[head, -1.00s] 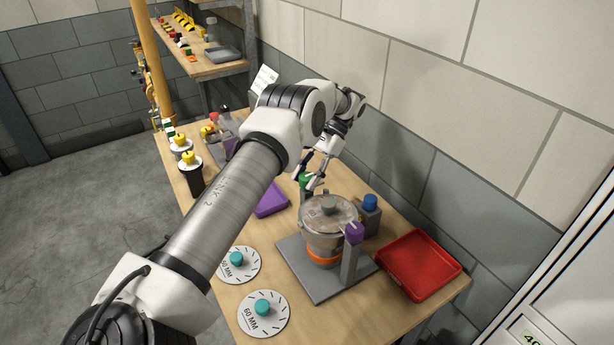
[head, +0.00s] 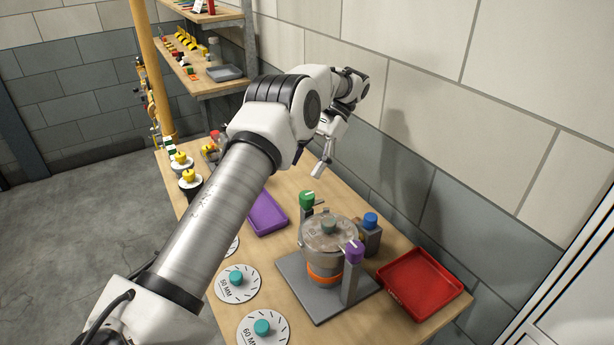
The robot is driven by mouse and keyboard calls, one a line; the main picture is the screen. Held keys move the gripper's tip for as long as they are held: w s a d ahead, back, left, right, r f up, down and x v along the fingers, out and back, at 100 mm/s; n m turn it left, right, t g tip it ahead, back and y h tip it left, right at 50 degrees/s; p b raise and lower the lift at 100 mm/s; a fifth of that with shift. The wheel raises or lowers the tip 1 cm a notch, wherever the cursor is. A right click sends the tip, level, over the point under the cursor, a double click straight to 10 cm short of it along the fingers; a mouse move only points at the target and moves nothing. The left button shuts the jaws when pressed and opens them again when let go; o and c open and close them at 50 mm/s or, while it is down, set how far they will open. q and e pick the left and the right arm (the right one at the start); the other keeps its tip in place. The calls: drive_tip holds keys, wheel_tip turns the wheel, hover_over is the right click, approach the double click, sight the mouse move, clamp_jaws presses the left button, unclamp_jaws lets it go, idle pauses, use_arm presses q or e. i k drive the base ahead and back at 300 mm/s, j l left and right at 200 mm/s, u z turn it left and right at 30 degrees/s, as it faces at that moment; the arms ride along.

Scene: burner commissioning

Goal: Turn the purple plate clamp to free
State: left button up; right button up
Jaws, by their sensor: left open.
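The purple plate clamp (head: 354,251) is a purple knob on top of a grey post at the front right of the burner fixture. A clear round lid with a grey-green knob covers the burner pot (head: 322,256), which has an orange band low down. A green clamp knob (head: 306,199) stands on the far left side of the pot, and a blue knob (head: 370,220) on a grey block behind it. My left gripper (head: 318,172) is open and empty, above and beyond the green knob, well away from the purple clamp. My right gripper does not show.
A red tray (head: 421,284) lies right of the fixture's grey base plate (head: 318,315). A purple tray (head: 267,215) lies to the left. White discs with teal knobs (head: 237,283) are at the front left. Yellow-topped black containers (head: 189,180) stand at the left edge. The wall is close behind.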

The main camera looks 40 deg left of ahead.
sight(354, 251)
drive_tip(key=k, duration=1)
